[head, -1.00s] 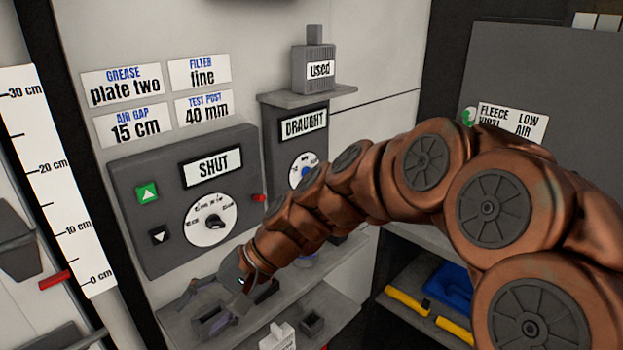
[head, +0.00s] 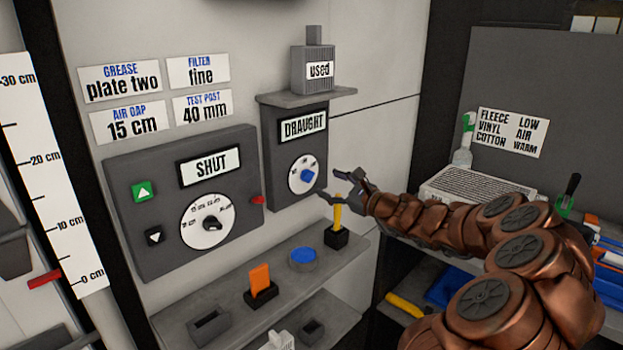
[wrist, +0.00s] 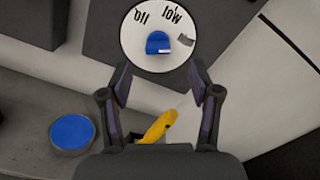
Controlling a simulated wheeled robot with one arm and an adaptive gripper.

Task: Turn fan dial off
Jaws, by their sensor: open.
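The fan dial is a blue knob (head: 307,174) on a white round face, on the grey box labelled DRAUGHT (head: 303,125). In the wrist view the blue knob (wrist: 158,43) sits at the top middle, with "low" and what looks like "off" printed above it. I cannot tell which mark the knob points to. My gripper (head: 331,184) is open and empty, to the right of the dial. In the wrist view my gripper (wrist: 158,74) has its fingers spread below the knob, apart from it.
A yellow-handled tool (head: 338,215) stands in a black holder just below my gripper. A blue-topped round pot (head: 303,257) and an orange piece (head: 261,280) are on the shelf (head: 350,262). A larger dial (head: 211,224) is on the SHUT panel (head: 140,235) at left.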

